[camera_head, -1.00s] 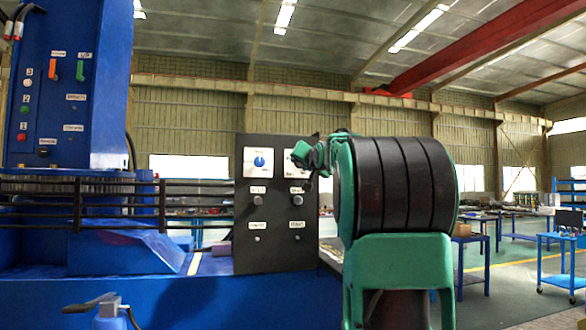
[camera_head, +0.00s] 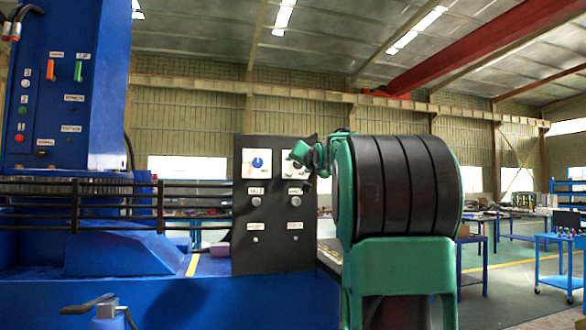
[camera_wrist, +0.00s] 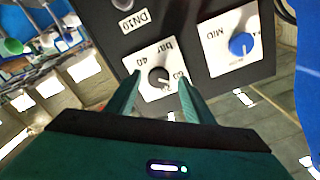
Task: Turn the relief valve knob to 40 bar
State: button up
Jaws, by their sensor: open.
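The relief valve knob (camera_wrist: 158,77) is a small dark knob on a white dial plate (camera_wrist: 149,90) marked "bar", "40" and "60". My open gripper (camera_wrist: 158,91) has one green finger on each side of the knob in the wrist view, close to the plate; contact cannot be told. The knob's exact pointer reading is too blurred to tell. In the head view my gripper (camera_head: 300,154) is at the panel's upper right and covers much of that dial plate, hiding the knob.
A blue knob (camera_head: 257,162) on its own white plate is beside the dial, on the same black panel (camera_head: 275,250). Smaller knobs and labels are below. A blue machine with railings (camera_head: 100,205) is at left. Tables (camera_head: 475,240) and a blue cart (camera_head: 560,255) stand at right.

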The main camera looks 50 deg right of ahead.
jog(key=v, duration=0.9)
jog(key=shift+s+a, duration=0.2)
jog(key=shift+a, duration=0.1)
